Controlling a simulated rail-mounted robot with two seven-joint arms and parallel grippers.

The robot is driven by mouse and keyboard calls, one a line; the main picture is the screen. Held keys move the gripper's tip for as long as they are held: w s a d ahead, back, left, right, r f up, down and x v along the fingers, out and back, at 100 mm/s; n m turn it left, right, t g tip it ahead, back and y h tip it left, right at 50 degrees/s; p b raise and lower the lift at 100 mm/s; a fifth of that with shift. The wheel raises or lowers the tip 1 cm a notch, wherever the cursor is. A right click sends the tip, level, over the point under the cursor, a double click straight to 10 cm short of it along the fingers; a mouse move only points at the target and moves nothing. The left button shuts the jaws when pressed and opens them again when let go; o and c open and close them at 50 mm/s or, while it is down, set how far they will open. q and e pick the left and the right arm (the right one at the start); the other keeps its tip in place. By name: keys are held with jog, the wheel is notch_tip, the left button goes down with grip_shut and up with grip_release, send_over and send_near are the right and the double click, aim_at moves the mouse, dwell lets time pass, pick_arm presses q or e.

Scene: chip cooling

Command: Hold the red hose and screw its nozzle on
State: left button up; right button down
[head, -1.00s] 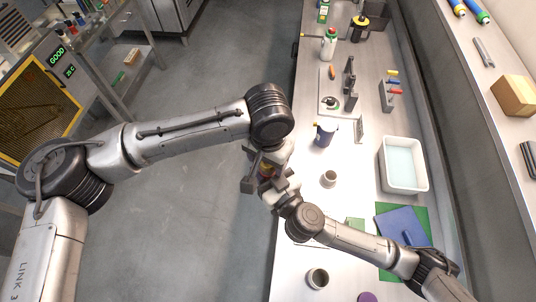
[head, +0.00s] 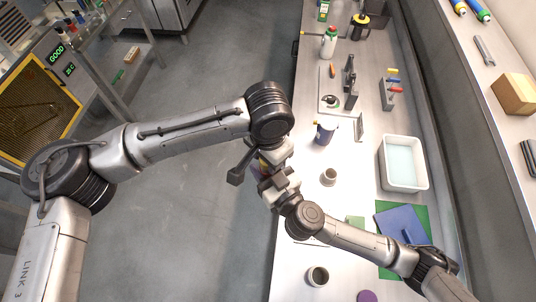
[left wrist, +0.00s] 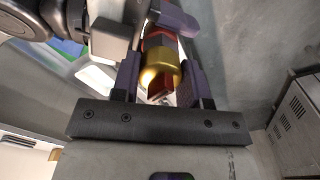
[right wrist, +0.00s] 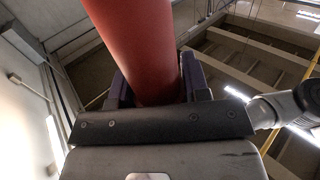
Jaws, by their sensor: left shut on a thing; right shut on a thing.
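The gold nozzle (left wrist: 160,74) sits between the purple fingers of my left gripper (left wrist: 162,82), which is shut on it. A red part shows inside and behind the nozzle in the left wrist view. My right gripper (right wrist: 158,88) is shut on the thick red hose (right wrist: 138,42), which runs up out of the right wrist view. In the head view both grippers meet close together beside the left edge of the bench, and they mostly hide the nozzle and hose. Whether the thread is engaged cannot be told.
The bench (head: 300,190) on the right holds a blue-and-white cup (head: 325,131), a grey cup (head: 329,176), another cup (head: 318,277) and a white basin (head: 403,164) of pale liquid. Open floor (head: 190,200) lies left of the grippers.

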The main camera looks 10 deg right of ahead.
pick_arm(q)
jog(key=o, duration=1)
jog(key=shift+r, duration=0.1)
jog(key=shift+r, duration=2.2)
